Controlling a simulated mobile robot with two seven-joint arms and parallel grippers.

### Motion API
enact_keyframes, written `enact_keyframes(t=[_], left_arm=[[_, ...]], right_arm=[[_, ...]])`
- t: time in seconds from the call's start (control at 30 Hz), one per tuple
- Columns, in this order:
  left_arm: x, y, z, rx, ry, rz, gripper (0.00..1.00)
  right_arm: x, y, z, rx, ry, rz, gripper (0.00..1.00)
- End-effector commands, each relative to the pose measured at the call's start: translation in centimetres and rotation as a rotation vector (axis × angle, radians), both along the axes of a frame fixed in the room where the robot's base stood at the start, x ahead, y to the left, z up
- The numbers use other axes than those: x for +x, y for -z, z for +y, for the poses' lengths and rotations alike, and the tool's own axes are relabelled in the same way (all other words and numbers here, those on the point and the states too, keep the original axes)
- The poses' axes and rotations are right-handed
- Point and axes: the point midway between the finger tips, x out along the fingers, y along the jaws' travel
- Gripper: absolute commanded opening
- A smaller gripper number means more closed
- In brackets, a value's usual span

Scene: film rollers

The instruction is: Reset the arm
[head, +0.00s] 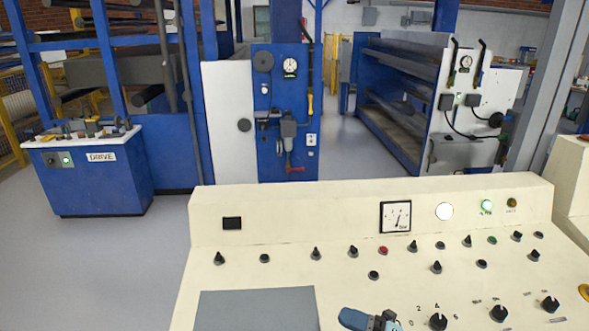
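A small blue and dark grey part of my own arm, most likely the right one, shows at the bottom edge, right of centre, over the cream control console (330,208). What looks like my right gripper (386,321) is at its dark end, small and cut off by the frame. I cannot tell whether its fingers are open or shut, and I see nothing held in it. My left gripper is not in view.
The console carries several black knobs, a red button (383,250), a gauge (396,216), lit lamps and a flat grey panel (257,310). Behind stand a blue machine post (283,110), blue roller frames (400,90) and a blue DRIVE cabinet (90,180). Grey floor (110,265) is clear at left.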

Motion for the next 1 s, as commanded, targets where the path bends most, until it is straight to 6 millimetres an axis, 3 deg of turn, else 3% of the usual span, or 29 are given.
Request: enact_keyframes(t=[0.13,0.27,0.4,0.5,0.6,0.7,1.0], left_arm=[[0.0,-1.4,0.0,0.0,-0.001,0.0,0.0],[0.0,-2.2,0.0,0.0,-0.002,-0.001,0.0],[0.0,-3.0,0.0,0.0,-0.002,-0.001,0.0],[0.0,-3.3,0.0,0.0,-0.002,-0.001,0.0],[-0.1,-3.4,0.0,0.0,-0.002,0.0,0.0],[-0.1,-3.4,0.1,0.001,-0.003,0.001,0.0],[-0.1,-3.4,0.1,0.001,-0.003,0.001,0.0]], right_arm=[[-0.7,2.5,-2.5,0.286,0.297,0.394,0.69],[-3.0,7.7,-5.8,0.479,0.558,0.775,0.69],[-8.0,13.8,-8.7,0.621,0.789,1.157,0.69],[-11.6,16.9,-9.8,0.681,0.896,1.358,0.69],[-13.9,18.5,-10.3,0.712,0.954,1.475,0.69],[-15.0,19.3,-10.5,0.725,0.978,1.527,0.69],[-15.0,19.3,-10.5,0.725,0.978,1.527,0.69]])
